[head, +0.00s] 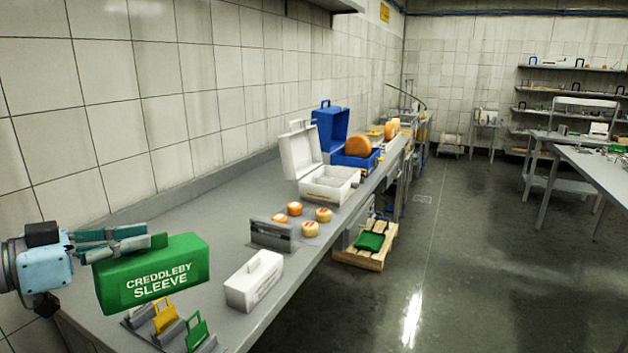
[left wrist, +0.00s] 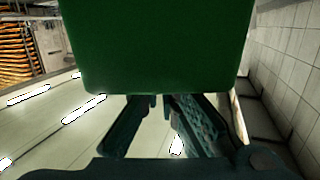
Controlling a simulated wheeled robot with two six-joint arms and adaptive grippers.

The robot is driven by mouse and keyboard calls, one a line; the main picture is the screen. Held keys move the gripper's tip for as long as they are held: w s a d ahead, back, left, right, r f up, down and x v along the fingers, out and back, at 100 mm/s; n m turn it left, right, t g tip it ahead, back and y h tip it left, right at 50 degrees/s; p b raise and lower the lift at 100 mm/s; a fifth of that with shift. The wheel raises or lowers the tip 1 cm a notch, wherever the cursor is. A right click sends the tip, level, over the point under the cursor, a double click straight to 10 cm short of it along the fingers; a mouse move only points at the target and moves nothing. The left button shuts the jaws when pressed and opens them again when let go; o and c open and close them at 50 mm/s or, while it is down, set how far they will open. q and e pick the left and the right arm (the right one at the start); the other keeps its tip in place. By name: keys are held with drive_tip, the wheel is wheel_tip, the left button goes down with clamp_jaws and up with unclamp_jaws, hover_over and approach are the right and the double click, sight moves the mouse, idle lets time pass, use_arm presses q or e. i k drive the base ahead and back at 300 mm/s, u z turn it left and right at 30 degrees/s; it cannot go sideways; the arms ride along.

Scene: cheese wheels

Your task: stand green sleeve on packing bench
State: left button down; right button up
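The green sleeve (head: 150,272) is a boxy green block lettered "CREDDLEBY SLEEVE". It is at the lower left of the head view, in front of the near end of the grey bench (head: 205,215). My left gripper (head: 150,241) is at its top edge and appears shut on it, with the sleeve hanging slightly tilted. In the left wrist view the sleeve (left wrist: 155,45) fills the upper middle, and the fingers of my left gripper (left wrist: 158,103) converge at its edge. The exact grip contact is hidden. My right gripper is not in view.
A rack of yellow (head: 164,316) and green (head: 196,330) tags stands below the sleeve. A white block (head: 254,282), a grey holder (head: 272,236), several small cheeses (head: 310,229), an open white case (head: 328,184) and a blue case (head: 331,129) stand farther along. Bare bench lies near the wall.

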sight(215, 273)
drive_tip(key=i, duration=1)
